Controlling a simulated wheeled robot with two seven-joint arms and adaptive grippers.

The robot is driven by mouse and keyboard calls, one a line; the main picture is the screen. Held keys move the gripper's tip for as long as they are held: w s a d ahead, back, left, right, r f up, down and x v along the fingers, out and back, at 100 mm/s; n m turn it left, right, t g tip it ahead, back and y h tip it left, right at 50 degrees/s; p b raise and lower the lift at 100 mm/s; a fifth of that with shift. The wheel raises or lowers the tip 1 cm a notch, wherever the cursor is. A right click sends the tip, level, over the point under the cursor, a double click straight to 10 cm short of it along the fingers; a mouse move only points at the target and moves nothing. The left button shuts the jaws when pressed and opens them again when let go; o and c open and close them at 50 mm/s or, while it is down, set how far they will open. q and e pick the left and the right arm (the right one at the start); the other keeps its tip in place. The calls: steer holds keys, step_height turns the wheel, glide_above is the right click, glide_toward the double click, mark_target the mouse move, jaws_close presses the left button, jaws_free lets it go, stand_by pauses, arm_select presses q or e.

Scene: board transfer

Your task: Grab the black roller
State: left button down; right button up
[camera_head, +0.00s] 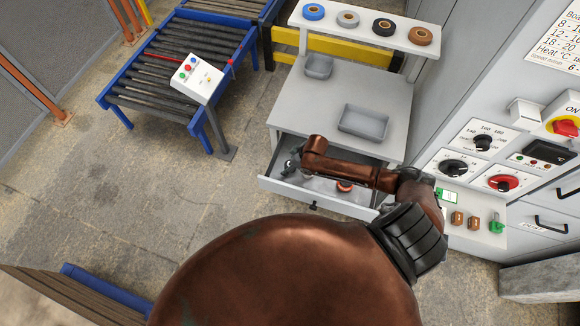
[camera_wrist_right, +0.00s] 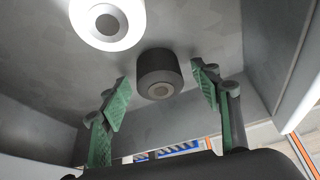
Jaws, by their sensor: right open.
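The roller cannot be made out clearly there, as my gripper and arm cover that part. My left gripper is not in view.
A white roller (camera_wrist_right: 105,20) stands close to the black one. A red roller (camera_head: 345,186) lies in the drawer under my right arm. Tape rolls, one black (camera_head: 384,27), sit on the upper shelf (camera_head: 330,27). Drawer walls surround the gripper. A control panel (camera_head: 480,165) stands at right.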

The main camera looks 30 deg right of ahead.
steer(key=c, duration=1.3)
steer(key=shift+c, duration=0.3)
steer(key=shift+r, duration=0.15)
